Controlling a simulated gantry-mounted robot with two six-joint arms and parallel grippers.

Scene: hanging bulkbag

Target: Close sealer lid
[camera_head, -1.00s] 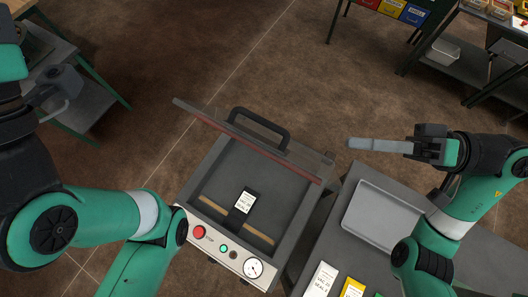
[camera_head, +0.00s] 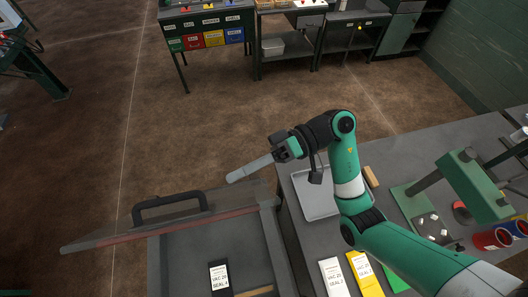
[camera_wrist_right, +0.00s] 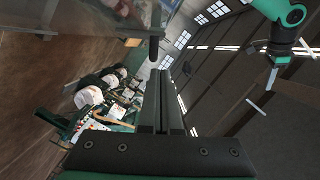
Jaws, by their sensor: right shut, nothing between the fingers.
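The sealer is a grey open-topped box (camera_head: 155,270) at the bottom left of the head view. Its see-through lid (camera_head: 110,236) stands raised, with a reddish strip along its lower edge and a black handle (camera_head: 168,205). A black pouch with a white label (camera_head: 220,279) lies inside the box. My right gripper (camera_head: 238,175) is shut and empty, its long grey fingers pointing left by the lid's right end; I cannot tell whether they touch it. The shut fingers also show in the right wrist view (camera_wrist_right: 165,100). My left gripper is out of view.
A grey tray (camera_head: 306,200) lies on the bench right of the sealer, partly under my right arm. White and yellow labelled packs (camera_head: 334,277) lie in front of it. A green press (camera_head: 475,185) stands farther right. Open floor lies behind the sealer.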

